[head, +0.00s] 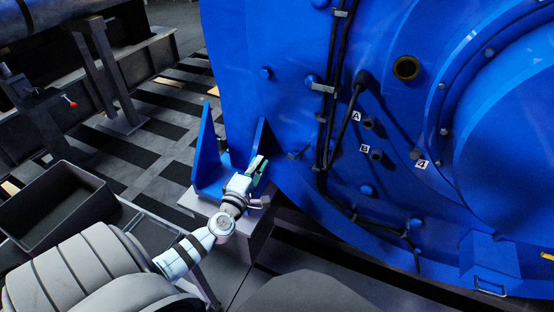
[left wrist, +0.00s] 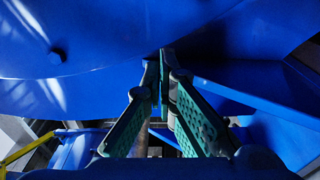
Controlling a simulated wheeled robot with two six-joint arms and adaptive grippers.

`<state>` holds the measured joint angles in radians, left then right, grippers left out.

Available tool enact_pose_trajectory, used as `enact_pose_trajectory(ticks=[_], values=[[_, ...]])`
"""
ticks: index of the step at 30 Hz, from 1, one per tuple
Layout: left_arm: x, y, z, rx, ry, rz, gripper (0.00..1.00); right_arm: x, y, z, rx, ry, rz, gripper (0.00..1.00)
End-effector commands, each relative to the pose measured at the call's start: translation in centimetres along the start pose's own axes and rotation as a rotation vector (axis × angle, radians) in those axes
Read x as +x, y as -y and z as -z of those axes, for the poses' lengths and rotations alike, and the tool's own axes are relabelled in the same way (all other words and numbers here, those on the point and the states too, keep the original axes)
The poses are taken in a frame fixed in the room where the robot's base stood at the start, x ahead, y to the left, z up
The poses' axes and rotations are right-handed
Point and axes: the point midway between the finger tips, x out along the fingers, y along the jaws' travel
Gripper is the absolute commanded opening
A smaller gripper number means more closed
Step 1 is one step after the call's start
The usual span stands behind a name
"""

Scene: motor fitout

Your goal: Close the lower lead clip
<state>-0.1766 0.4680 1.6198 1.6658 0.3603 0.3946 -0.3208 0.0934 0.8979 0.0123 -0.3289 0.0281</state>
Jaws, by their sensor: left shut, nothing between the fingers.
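The big blue motor housing (head: 285,40) fills the middle and right of the head view. Black leads (head: 328,120) run down its face. Pale clips cross them at the top (head: 341,13) and further down (head: 322,88). A small dark grey piece (head: 298,152) juts out left of the leads lower down; it looks like the lower clip standing open, but it is too small to be sure. My left gripper (head: 258,168) is left of and below this piece, apart from it, in front of a blue bracket. In the left wrist view its green fingers (left wrist: 163,70) meet at the tips, empty.
A blue upright bracket (head: 205,150) stands on a pale block close behind my left gripper. A dark open bin (head: 62,208) is at the left. Sockets labelled A (head: 356,117) and B (head: 364,149) sit right of the leads. Striped floor lies left of the motor.

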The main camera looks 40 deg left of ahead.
Motion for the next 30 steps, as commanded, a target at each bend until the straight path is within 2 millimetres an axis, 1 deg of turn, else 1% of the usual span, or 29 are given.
enact_pose_trajectory(ticks=[1, 3, 9, 12, 15, 18, 30], values=[[1.1, 0.2, 0.0, -0.001, -0.001, -0.003, 0.00, 0.4, 0.2, 0.3, 0.005, -0.008, 0.003, 0.48], [2.7, 0.2, 0.0, -0.001, -0.001, -0.002, 0.00, 0.7, 0.5, 0.9, 0.013, -0.019, 0.007, 0.48], [6.9, 0.3, -0.1, -0.001, 0.000, -0.001, 0.00, 1.4, 1.3, 2.7, 0.036, -0.054, 0.022, 0.48], [5.9, 0.1, -2.0, -0.003, 0.002, 0.003, 0.00, 0.8, 1.0, 2.2, 0.029, -0.043, 0.017, 0.48], [5.5, 0.1, -3.1, 0.000, 0.002, 0.002, 0.00, 0.7, 0.9, 2.0, 0.027, -0.040, 0.016, 0.48], [5.3, 0.1, -3.7, 0.000, 0.001, 0.002, 0.00, 0.7, 0.9, 1.9, 0.026, -0.038, 0.015, 0.48], [5.2, 0.1, -3.8, 0.003, 0.001, 0.002, 0.00, 0.7, 0.9, 1.9, 0.025, -0.037, 0.015, 0.48]])
